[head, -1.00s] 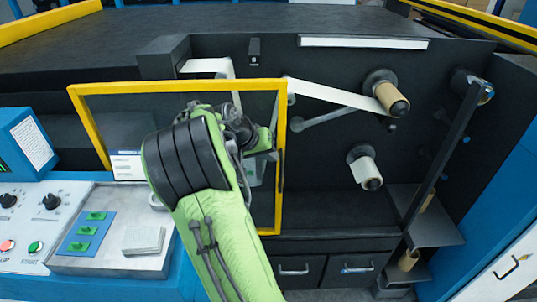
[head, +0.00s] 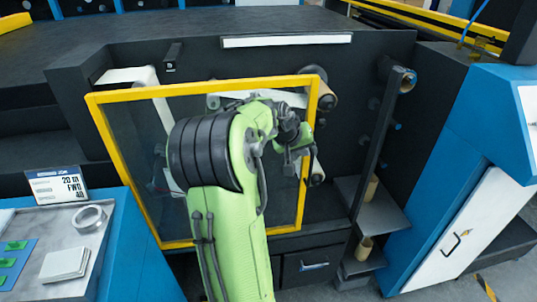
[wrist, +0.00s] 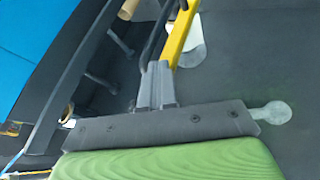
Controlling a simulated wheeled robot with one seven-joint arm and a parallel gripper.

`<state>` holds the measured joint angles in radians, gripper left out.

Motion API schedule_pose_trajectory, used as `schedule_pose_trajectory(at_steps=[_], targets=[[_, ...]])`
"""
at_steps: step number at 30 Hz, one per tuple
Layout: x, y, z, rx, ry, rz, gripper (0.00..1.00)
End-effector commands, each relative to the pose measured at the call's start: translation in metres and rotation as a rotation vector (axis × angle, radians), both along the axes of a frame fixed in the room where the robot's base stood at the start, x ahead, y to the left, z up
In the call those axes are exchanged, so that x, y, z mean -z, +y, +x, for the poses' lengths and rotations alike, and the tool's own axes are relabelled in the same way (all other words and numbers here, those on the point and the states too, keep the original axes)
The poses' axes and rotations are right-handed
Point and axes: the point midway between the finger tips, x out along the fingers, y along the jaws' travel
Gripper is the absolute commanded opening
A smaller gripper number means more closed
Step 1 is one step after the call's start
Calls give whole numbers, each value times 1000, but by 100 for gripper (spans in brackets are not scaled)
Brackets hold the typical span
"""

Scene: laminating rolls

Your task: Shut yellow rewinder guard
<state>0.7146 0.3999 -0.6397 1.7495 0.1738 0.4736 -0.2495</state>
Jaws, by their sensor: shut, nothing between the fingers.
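The yellow rewinder guard (head: 205,87), a yellow frame around a clear panel, stands in front of the dark rewinder bay in the head view. Its right edge lies across the roll area, and my arm hides its middle. My gripper (head: 308,150) is at the guard's right edge, partly hidden by my wrist. In the wrist view the grey fingers (wrist: 157,66) are shut together with nothing between them, right beside the yellow frame bar (wrist: 184,35) and a black curved bar that looks like the guard's handle (wrist: 157,32). Whether they touch cannot be told.
A brown-cored roll (head: 326,97) shows just past the guard's upper right corner. A dark upright post (head: 375,140) and shelves (head: 370,205) stand to the right.

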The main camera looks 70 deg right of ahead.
Motion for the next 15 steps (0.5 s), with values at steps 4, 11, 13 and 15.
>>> schedule_pose_trajectory(at_steps=[4,11,13,15], targets=[[-1,-31,-50,11,4,0,0],[-4,-72,-111,7,3,1,0],[-4,-82,-127,6,4,1,0],[-4,-92,-141,5,4,2,0]])
